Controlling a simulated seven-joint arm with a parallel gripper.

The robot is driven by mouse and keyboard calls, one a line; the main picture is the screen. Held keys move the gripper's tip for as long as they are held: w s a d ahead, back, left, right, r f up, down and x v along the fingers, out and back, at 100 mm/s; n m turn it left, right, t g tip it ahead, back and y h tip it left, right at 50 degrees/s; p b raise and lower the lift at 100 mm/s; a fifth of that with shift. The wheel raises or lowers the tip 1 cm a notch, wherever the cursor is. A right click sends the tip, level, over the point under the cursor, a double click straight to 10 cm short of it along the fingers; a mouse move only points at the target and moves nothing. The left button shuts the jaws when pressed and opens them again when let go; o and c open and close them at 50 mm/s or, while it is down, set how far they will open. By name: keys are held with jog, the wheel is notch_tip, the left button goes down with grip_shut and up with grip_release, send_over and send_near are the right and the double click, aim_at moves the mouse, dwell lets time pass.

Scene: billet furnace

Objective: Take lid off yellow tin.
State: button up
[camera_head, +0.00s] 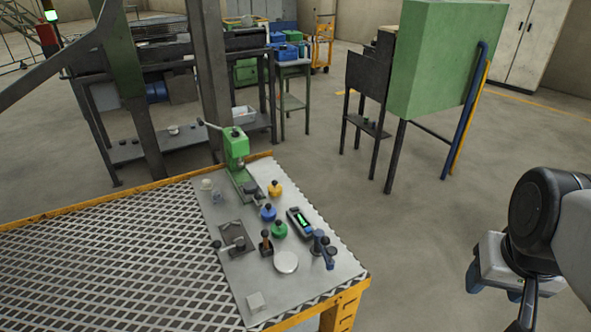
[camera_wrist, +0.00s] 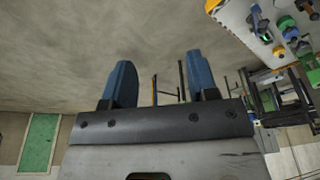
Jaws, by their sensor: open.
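My gripper (camera_head: 497,300) hangs over the floor at the right of the head view, well apart from the bench. In the wrist view its two blue fingers (camera_wrist: 160,85) are spread wide with nothing between them.
A blue tin (camera_head: 268,212) and a green tin (camera_head: 279,230) stand close in front of the yellow one. A green press (camera_head: 236,150) rises behind left. A handheld meter (camera_head: 299,222) lies to the right, with a round white dish (camera_head: 286,262) nearer. Open floor separates my gripper from the bench.

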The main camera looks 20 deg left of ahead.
jog(key=w+a+n, duration=0.2)
jog(key=w+a, duration=0.3)
jog(key=w, duration=0.4)
jog(key=w+a+r+n, duration=0.1)
jog(key=w+a+n, duration=0.1)
jog(key=w+a, duration=0.5)
jog(key=w+a+n, duration=0.2)
jog(key=w, duration=0.9)
jog(key=n, duration=1)
send_over(274, 181)
jog(key=s, duration=0.2)
jog(key=s+f+x, duration=0.1)
jog(key=s+x, duration=0.2)
jog(key=x, duration=0.9)
jog(key=s+x, duration=0.2)
jog(key=x, duration=1)
jog(key=shift+a+f, duration=0.2)
jog(key=shift+a, duration=0.05)
jog(key=shift+f, duration=0.1)
jog(key=shift+x, duration=1.2)
jog(key=shift+d+f, duration=0.1)
jog(key=shift+f, duration=0.05)
